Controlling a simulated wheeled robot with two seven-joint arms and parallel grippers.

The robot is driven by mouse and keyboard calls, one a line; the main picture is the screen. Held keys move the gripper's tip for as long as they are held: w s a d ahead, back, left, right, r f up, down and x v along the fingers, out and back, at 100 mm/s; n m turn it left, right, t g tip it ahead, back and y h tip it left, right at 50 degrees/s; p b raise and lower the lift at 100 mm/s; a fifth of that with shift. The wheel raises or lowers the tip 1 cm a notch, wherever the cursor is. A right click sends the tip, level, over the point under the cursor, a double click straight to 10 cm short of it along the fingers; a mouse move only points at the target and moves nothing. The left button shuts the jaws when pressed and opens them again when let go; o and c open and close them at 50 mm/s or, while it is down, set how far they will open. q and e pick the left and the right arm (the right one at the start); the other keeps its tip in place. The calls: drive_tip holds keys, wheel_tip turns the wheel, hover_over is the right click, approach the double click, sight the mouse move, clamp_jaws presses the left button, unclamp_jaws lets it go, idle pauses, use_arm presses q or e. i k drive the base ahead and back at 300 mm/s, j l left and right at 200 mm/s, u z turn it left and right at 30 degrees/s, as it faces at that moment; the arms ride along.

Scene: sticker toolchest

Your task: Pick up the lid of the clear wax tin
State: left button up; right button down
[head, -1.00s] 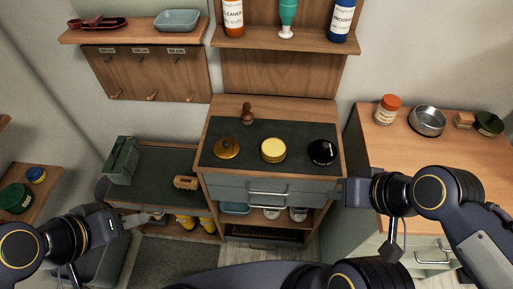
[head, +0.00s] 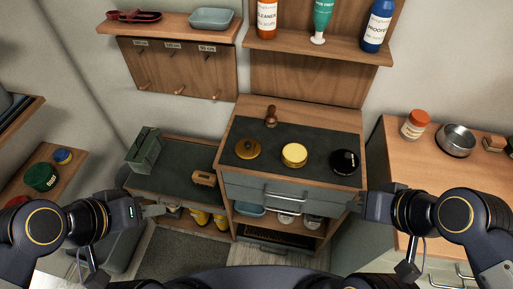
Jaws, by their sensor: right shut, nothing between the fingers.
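Three round items stand on the dark mat of the grey chest (head: 242,180): a brown-gold one with a knob (head: 248,149), a pale yellow tin (head: 294,155) and a black one (head: 345,162). No label is readable, so I cannot tell for sure which is the clear wax tin; the pale yellow tin looks closed. My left gripper (head: 153,211) is at the left, in front of the low green-topped bench, apart from the tins; its finger gap is unclear. My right gripper (head: 354,203) is shut and empty near the chest's right front corner, below the black item.
A wooden-handled tool (head: 271,116) stands at the mat's back edge. A shelf with bottles (head: 323,20) is above. The right counter (head: 405,165) holds an orange-capped jar (head: 415,124) and a metal bowl (head: 456,140). A green box (head: 144,150) stands on the left bench.

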sight(247, 149)
drive_tip(key=i+j+z, duration=0.25)
drive_tip(key=k+j+z, duration=0.1)
drive_tip(key=z, duration=0.3)
drive_tip(key=k+j+z, duration=0.1)
drive_tip(key=z, duration=0.35)
drive_tip(key=k+j+z, duration=0.1)
drive_tip(key=z, duration=0.3)
